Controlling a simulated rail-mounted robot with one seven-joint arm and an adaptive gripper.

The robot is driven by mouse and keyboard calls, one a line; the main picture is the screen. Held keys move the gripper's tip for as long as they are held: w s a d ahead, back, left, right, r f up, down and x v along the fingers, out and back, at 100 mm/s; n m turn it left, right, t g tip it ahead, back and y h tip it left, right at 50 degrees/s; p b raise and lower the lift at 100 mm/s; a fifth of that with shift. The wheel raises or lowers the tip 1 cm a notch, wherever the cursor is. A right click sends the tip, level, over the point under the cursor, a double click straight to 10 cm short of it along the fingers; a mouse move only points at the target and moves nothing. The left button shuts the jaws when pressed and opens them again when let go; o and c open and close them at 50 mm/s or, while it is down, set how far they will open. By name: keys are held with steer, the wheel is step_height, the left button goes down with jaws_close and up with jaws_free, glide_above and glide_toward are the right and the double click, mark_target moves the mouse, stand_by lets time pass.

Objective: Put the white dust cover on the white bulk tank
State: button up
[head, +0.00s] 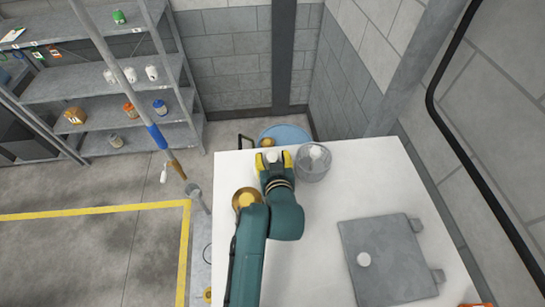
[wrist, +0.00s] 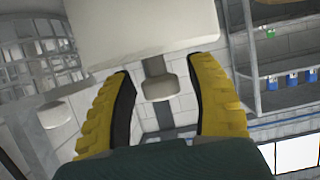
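My gripper (head: 273,161), teal with yellow fingers, is near the far edge of the white table. Its fingers (wrist: 164,85) stand apart. A small white, round-edged piece (head: 272,156) shows between them; it looks like the dust cover. In the wrist view this piece (wrist: 160,88) shows gaps on both sides, so no grip is visible. A large pale block (wrist: 140,25) fills the top of the wrist view; whether it is the white bulk tank, I cannot tell. No white tank is clearly identifiable in the head view.
A grey see-through container (head: 313,168) with a white knob (head: 316,152) stands just right of my gripper. A brass bowl (head: 240,204) sits left of my arm. A blue drum (head: 290,133) stands beyond the table; shelves (head: 100,85) are left.

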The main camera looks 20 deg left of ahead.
steer(key=shift+r, duration=0.1)
steer(key=shift+s+d+r, duration=0.1)
steer(key=shift+s+r, duration=0.05)
steer(key=b+v, duration=0.1)
steer(key=v, duration=1)
steer(key=shift+s+b, duration=0.35)
